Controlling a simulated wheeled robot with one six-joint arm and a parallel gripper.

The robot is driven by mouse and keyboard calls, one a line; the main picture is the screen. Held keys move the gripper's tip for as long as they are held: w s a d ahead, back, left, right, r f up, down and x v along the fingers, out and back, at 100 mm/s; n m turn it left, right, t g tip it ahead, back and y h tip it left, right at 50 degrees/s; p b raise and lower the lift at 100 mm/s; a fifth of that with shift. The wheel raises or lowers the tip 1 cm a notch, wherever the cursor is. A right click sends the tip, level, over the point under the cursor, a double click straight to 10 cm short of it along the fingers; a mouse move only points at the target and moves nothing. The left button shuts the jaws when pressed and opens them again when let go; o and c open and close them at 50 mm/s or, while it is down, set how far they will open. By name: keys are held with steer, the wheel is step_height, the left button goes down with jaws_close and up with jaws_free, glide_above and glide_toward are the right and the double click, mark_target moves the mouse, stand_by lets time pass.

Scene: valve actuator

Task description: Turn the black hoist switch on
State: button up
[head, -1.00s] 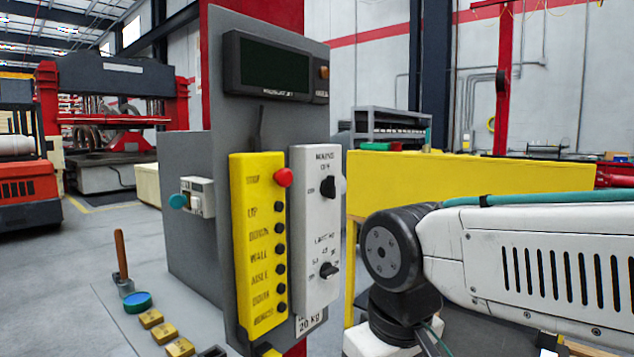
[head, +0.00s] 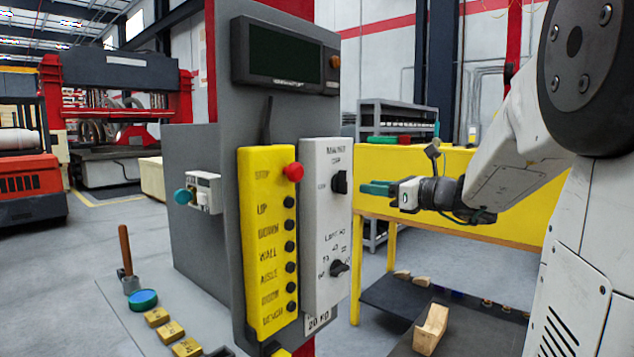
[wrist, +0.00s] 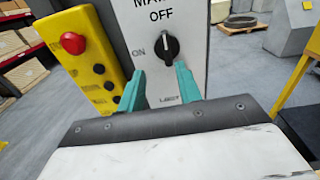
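The white switch box (head: 318,215) stands beside the yellow button pendant on the grey panel. Its upper black knob (head: 339,182) also shows in the wrist view (wrist: 169,47), with its white mark pointing up toward "OFF"; "ON" is printed to its left. A second black knob (head: 339,268) sits lower on the box. My gripper (head: 368,188) is level with the upper knob, just to its right in the head view, apart from it. In the wrist view its two teal fingers (wrist: 160,70) are spread and empty, with the knob beyond and above the tips.
The yellow pendant (head: 268,240) with a red stop button (head: 293,172) and several black buttons is close to the left. A display (head: 283,55) is above. A yellow bench (head: 450,170) and a dark table (head: 400,300) lie to the right.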

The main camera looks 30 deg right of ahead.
mark_target(347, 180)
steer(key=shift+m, duration=0.3)
steer(key=x, duration=0.5)
steer(key=d+x, duration=0.1)
steer(key=x, duration=0.1)
steer(key=shift+w+a+r, duration=0.1)
steer(key=shift+w+r, duration=0.15)
steer(key=shift+w, duration=0.2)
jaws_close()
